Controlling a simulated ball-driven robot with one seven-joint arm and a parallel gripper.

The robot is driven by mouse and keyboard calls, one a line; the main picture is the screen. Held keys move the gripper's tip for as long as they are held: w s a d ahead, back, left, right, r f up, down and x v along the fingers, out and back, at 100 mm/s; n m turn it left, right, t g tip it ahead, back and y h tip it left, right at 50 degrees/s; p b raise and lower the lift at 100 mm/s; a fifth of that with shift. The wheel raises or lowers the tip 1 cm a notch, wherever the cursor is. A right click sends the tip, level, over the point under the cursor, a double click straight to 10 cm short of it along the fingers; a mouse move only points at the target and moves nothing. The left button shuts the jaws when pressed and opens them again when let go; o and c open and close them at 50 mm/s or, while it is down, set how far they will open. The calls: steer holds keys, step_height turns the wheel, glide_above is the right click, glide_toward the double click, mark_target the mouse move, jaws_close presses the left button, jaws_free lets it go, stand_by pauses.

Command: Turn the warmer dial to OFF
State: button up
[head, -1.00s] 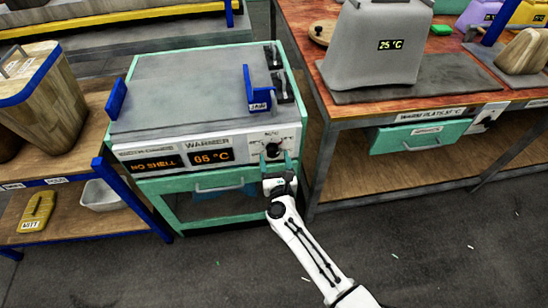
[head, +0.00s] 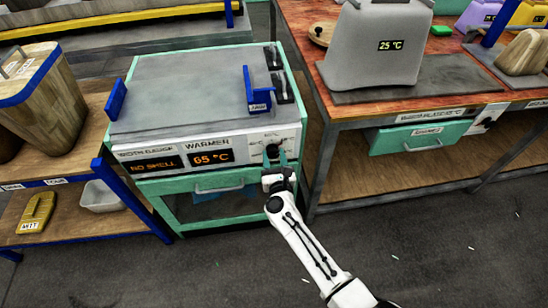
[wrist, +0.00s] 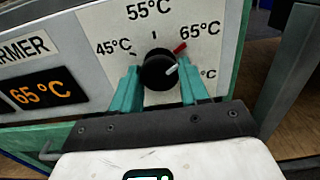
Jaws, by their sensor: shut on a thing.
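The warmer (head: 165,92) is a grey-topped teal unit on the left of the head view. Its black dial (wrist: 159,70) sits on the white panel, with marks for 45, 55 and 65 °C around it. A white pointer line on the dial points right and slightly up, just below a red tick by 65 °C. My gripper (wrist: 161,84) has its teal fingers on both sides of the dial, shut on it. The warmer display (wrist: 42,92) reads 65 °C. No OFF mark is readable; a label at lower right is partly hidden by a finger.
A teal drawer (head: 218,184) with a handle is under the panel. A blue bracket (head: 257,92) stands on the warmer's top. A wooden-topped bench (head: 300,35) is close on the right, a shelf with a white bin (head: 100,196) on the left.

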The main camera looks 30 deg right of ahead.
steer(key=shift+c, duration=0.6)
